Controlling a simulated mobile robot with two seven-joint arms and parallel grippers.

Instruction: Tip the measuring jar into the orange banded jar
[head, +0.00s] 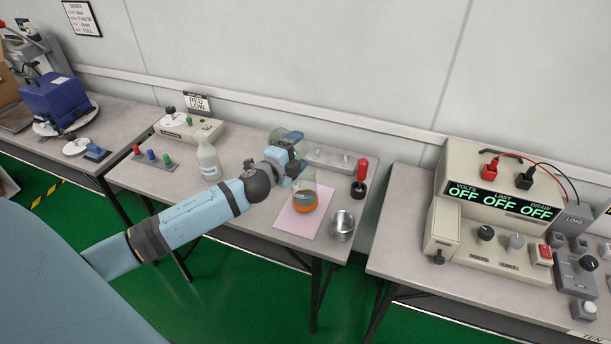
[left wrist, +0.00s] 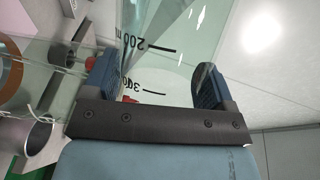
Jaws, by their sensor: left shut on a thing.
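The measuring jar (head: 284,135) is clear, with black volume marks. My left gripper (head: 292,160) is shut on it and holds it above the pink sheet, over or close beside the orange banded jar. In the left wrist view the measuring jar (left wrist: 165,50) fills the space between the fingers (left wrist: 155,88); it looks tilted, by how much I cannot tell. The orange banded jar (head: 304,203) is clear with an orange band and stands on the pink sheet (head: 290,222). Its band shows at the left wrist view's left edge (left wrist: 12,68). Any liquid is unclear. My right gripper is out of view.
A metal cup (head: 342,226) stands right of the orange banded jar, and a red-handled tool (head: 360,178) behind it. A pale bottle (head: 208,160) stands left of my gripper. A grey block (head: 333,160) lies behind.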

